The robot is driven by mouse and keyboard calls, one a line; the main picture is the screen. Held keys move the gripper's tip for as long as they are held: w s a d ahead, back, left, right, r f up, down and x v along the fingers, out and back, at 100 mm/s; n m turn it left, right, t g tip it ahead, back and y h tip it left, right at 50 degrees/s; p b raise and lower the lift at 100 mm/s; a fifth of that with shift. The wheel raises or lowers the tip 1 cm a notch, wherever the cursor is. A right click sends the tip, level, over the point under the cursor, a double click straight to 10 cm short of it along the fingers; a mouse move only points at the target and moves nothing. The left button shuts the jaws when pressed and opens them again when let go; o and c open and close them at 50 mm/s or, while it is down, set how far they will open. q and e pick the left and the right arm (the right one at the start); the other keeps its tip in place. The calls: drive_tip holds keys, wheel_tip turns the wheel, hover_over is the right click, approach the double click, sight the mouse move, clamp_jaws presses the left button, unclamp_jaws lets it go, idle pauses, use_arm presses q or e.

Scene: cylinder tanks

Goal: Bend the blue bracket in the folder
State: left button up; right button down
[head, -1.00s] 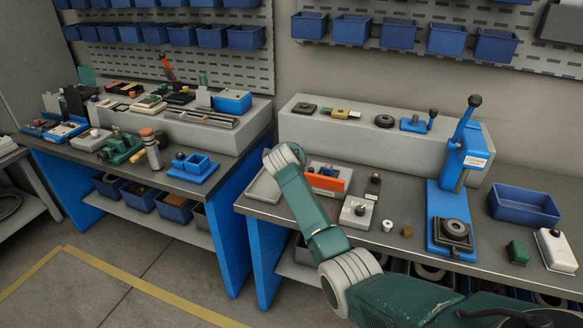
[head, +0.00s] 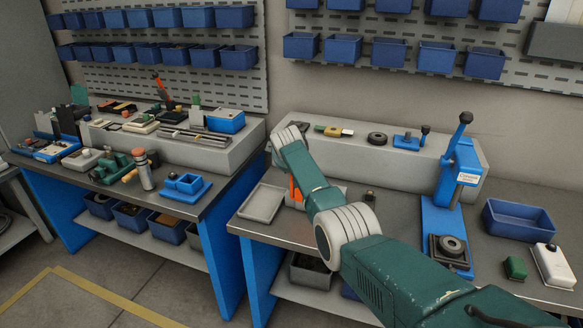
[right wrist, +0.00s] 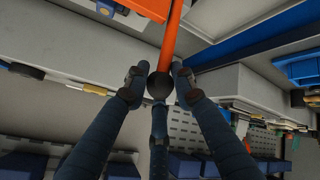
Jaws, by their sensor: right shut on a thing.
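The orange part of what looks like the folder (head: 296,191) shows in the head view at the left end of the right bench, mostly covered by my right arm. In the right wrist view, an orange bar (right wrist: 172,42) ends in a dark round knob (right wrist: 160,87). My right gripper (right wrist: 160,88) has its fingers closed around this knob. In the head view the right gripper is hidden behind my arm. I cannot make out the blue bracket in either view. My left gripper is in neither view.
A grey tray (head: 262,203) lies left of the orange part. A blue press (head: 449,205) stands to the right, with a blue bin (head: 519,219) beyond it. A raised grey shelf (head: 388,158) with small fixtures runs behind. The left bench (head: 197,207) is crowded.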

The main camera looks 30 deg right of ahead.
drive_tip(key=shift+w+d+r, duration=0.1)
drive_tip(key=shift+d+r, duration=0.05)
drive_tip(key=shift+r, duration=0.15)
drive_tip(key=c, duration=1.6)
unclamp_jaws()
drive_tip(key=shift+o, duration=0.8)
drive_tip(key=shift+f, duration=0.2)
drive_tip(key=v, duration=1.2)
drive_tip(key=shift+d, duration=0.1)
